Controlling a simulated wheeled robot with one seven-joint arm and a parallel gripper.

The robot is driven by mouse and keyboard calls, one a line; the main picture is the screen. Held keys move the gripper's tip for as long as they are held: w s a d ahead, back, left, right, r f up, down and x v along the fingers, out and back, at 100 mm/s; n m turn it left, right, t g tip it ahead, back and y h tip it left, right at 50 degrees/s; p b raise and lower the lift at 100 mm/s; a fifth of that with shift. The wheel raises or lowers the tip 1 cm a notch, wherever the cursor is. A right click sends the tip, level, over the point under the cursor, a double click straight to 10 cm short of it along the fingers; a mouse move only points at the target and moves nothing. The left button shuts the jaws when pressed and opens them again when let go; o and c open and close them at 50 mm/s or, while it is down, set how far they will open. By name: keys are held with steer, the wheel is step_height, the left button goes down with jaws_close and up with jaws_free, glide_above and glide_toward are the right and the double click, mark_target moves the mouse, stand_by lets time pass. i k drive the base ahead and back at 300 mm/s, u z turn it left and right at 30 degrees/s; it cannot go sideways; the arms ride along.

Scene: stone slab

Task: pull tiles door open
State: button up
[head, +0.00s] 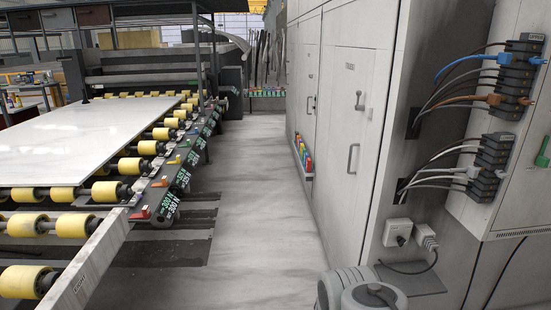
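The grey-white cabinet door (338,125) on the right side of the aisle appears shut, flush with the cabinet front. A small dark label near its top is too small to read surely, so I cannot confirm it says tiles. The door has a vertical bar handle (352,158) near its right edge and a small latch (359,101) above that. Part of my arm shows at the bottom edge, right of the middle, below the door. My gripper is not in view.
A roller conveyor (95,245) with yellow rollers carries a pale stone slab (75,135) on the left. The grey floor (255,215) between conveyor and cabinets is clear. Cable connectors (505,100) and sockets (398,232) are on the right. Coloured items sit in a low holder (303,160).

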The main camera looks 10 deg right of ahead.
mark_target(354, 68)
steer(key=z, duration=0.35)
steer(key=i, duration=1.1)
steer(key=u, duration=1.05)
steer(key=i, duration=1.7)
steer(key=z, duration=0.75)
steer(key=i, duration=0.35)
steer(key=z, duration=0.25)
